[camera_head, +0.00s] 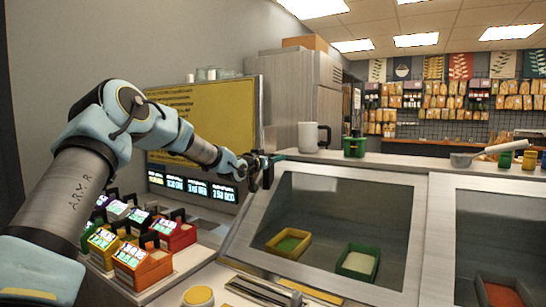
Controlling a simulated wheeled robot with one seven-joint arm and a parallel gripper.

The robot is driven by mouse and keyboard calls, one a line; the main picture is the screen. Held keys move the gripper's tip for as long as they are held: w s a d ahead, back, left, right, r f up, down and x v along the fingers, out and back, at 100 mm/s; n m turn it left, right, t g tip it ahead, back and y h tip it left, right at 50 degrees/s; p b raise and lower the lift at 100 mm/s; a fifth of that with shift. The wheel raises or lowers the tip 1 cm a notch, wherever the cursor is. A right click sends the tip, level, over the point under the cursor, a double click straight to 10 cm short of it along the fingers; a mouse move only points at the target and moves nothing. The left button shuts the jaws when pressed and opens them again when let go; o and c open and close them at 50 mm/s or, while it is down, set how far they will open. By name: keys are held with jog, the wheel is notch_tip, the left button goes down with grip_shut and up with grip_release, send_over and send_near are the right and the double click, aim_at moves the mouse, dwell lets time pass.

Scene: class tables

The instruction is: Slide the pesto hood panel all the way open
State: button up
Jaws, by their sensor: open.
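A slanted hood panel (328,220) with a pale metal frame and dark glass fills the middle of the view. Under its glass lie a yellow tub (289,243) with green contents, which look like pesto, and a green tub (357,262) with pale contents. No label on the panel is readable. The panel appears to lie down over its bay. My gripper (268,170) is open at the panel's upper left corner, close to the frame's top edge. It is small and dark here, so I cannot tell whether it touches the frame. It holds nothing that I can see.
A second glass panel (493,240) over an orange-red tub (499,293) adjoins on the right. A white mug (313,137) and a dark green container (354,146) stand on the ledge behind. Colourful boxes (143,261) crowd the lower left counter, beneath my arm. A yellow-topped jar (198,296) stands in front.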

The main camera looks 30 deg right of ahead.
grip_shut()
dwell(0.5)
